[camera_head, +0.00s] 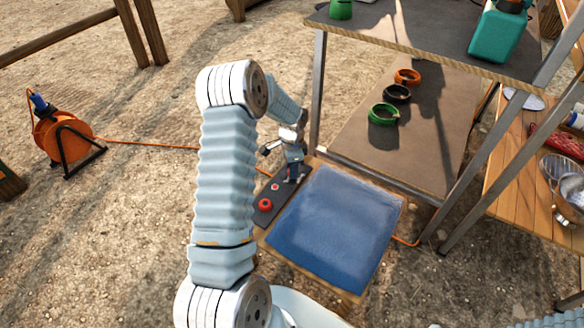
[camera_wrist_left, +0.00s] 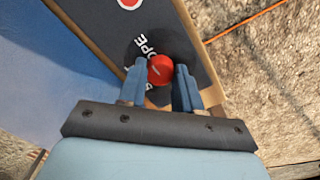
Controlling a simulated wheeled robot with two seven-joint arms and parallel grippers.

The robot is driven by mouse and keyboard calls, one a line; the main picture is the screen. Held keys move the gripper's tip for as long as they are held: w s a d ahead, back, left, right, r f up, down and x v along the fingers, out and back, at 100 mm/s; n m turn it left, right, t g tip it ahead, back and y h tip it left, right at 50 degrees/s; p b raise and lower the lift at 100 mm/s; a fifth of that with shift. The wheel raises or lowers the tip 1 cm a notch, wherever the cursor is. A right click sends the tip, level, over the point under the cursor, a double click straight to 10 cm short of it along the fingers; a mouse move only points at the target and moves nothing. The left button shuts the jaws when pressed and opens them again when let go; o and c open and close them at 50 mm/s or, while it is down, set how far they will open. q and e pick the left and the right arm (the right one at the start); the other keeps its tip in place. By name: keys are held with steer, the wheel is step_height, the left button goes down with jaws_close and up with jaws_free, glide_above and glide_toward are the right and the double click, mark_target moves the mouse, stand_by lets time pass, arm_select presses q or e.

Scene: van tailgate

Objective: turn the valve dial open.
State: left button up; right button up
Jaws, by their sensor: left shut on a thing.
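The valve dial (camera_wrist_left: 161,69) is a small red knob with a light mark, on a dark panel (camera_wrist_left: 203,45) with white lettering, partly covered, of which "OPE" can be read. My left gripper (camera_wrist_left: 160,76) has a finger on each side of the dial and is shut on it. In the head view my left gripper (camera_head: 292,174) reaches down onto the far end of the dark panel (camera_head: 255,217) and hides the dial there. My right gripper is out of view.
A larger red knob (camera_head: 265,204) sits on the near part of the panel. A blue surface (camera_head: 335,222) lies beside it. A metal-legged shelf (camera_head: 405,140) with green, black and orange rings stands right. An orange cable reel (camera_head: 62,135) stands left on open ground.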

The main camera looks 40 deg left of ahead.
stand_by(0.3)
arm_select(q)
steer(key=o, duration=1)
steer(key=shift+o, duration=0.2)
steer(key=shift+r, duration=0.1)
step_height(320, 180, up, 14)
steer(key=p, duration=0.1)
steer(key=shift+f, duration=0.2)
